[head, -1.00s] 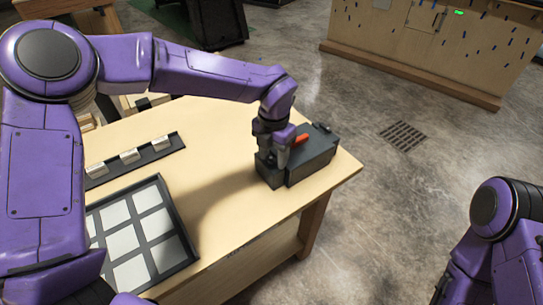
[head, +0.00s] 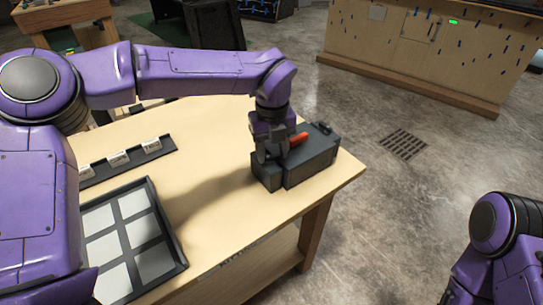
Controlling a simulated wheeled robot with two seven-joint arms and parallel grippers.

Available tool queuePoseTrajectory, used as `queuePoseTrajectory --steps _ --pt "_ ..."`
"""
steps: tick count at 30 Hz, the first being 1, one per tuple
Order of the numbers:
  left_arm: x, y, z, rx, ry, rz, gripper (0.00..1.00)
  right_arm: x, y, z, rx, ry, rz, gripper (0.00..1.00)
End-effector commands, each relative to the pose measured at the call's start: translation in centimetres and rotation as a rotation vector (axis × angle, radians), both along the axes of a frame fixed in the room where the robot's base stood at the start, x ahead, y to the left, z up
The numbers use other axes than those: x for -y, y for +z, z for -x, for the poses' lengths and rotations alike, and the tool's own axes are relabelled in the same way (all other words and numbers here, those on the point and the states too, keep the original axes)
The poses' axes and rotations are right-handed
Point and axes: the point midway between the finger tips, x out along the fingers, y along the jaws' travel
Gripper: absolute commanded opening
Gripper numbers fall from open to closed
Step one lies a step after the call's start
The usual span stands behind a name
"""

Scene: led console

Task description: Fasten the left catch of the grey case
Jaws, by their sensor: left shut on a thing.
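The grey case (head: 313,162) is a dark grey box near the right corner of the wooden table, with a red-orange part (head: 299,138) on top. My left gripper (head: 269,158) points down at the case's left end and is shut on a small part there, which looks to be the left catch. The fingers hide that catch, so I cannot see its position. A small dark fitting (head: 322,127) shows at the case's far right end. My right gripper is out of view; only part of my right arm shows at lower right.
A dark tray with pale squares (head: 182,264) lies at the table's front left. A dark rail with several white blocks (head: 168,147) lies behind it. The wooden tabletop (head: 222,210) is clear between tray and case. A wooden cabinet (head: 400,70) stands on the floor beyond.

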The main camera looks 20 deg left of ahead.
Motion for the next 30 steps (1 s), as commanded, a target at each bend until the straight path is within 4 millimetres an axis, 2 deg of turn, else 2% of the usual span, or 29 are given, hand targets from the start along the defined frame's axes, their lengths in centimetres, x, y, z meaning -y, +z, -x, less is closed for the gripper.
queuePoseTrajectory --steps 3,13,30 --pt "-0.2 -0.3 -0.3 0.009 0.09 -0.001 0.18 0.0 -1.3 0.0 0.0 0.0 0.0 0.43" --pt "-0.3 -0.1 -0.4 0.009 0.268 -0.001 0.18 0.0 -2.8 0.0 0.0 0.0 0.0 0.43" --pt "-0.4 0.1 -0.5 0.009 0.328 -0.001 0.18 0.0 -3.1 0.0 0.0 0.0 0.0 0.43"
